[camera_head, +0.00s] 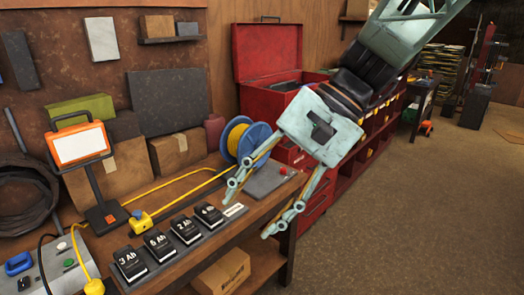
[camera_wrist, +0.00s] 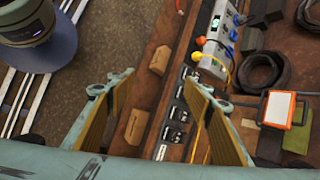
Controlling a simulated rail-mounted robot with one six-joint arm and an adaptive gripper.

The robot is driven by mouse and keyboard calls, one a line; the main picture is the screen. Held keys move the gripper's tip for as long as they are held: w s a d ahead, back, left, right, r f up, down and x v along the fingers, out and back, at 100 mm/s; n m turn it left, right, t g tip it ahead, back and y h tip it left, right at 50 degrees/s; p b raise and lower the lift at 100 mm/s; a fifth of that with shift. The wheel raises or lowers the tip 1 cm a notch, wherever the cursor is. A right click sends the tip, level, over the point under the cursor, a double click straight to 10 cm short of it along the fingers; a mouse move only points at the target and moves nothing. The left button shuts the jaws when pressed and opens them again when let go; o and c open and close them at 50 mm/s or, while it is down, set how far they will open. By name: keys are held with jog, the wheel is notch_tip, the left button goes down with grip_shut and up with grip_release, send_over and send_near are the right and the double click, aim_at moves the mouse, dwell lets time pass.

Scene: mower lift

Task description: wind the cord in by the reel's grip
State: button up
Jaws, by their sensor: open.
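The cord reel (camera_head: 231,142) stands on the bench in the head view, with blue flanges and yellow cord wound between them. Yellow cord (camera_head: 183,177) runs left from it along the bench; cord also shows in the wrist view (camera_wrist: 228,72). A yellow connector block (camera_head: 140,223) sits on the bench at the cord. My gripper (camera_head: 250,214) is open and empty, pointing down above the bench's front edge, in front of and right of the reel, apart from it. In the wrist view its two fingers (camera_wrist: 165,92) stand wide apart. I cannot make out the reel's grip; my gripper hides part of the reel.
Several black battery blocks (camera_head: 186,230) stand in a row on the bench front. An orange-framed lamp (camera_head: 80,146) stands at left. An open red toolbox (camera_head: 268,95) is behind the reel. A cardboard box (camera_head: 222,276) sits below. The floor at right is clear.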

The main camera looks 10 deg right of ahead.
aim_at(250, 144)
jog(key=w+d+f+m+t+y+p, duration=0.1)
jog(key=w+m+t+y+p, duration=0.3)
jog(key=w, duration=1.1)
jog(key=w+f+m+y, duration=0.25)
jog(key=w+m, duration=0.35)
jog(key=w, duration=0.9)
jog(key=w+d+f+m+t+h+p, duration=0.1)
jog(key=w+d+f+m+t, duration=0.4)
jog(key=w+d+f, duration=0.3)
jog(key=w+d+f+m+t+h+p, duration=0.2)
jog(key=w+d+f+m+t, duration=0.3)
jog(key=w+d+f, duration=0.4)
jog(key=w+d+m, duration=0.1)
jog(key=w+d, duration=0.2)
jog(key=d, duration=0.1)
jog(key=shift+w, duration=0.4)
jog(key=shift+w+a, duration=0.1)
jog(key=shift+r+b+x, duration=0.2)
jog(key=shift+b+x, duration=0.15)
jog(key=shift+x, duration=6.45)
jog(key=shift+c, duration=0.6)
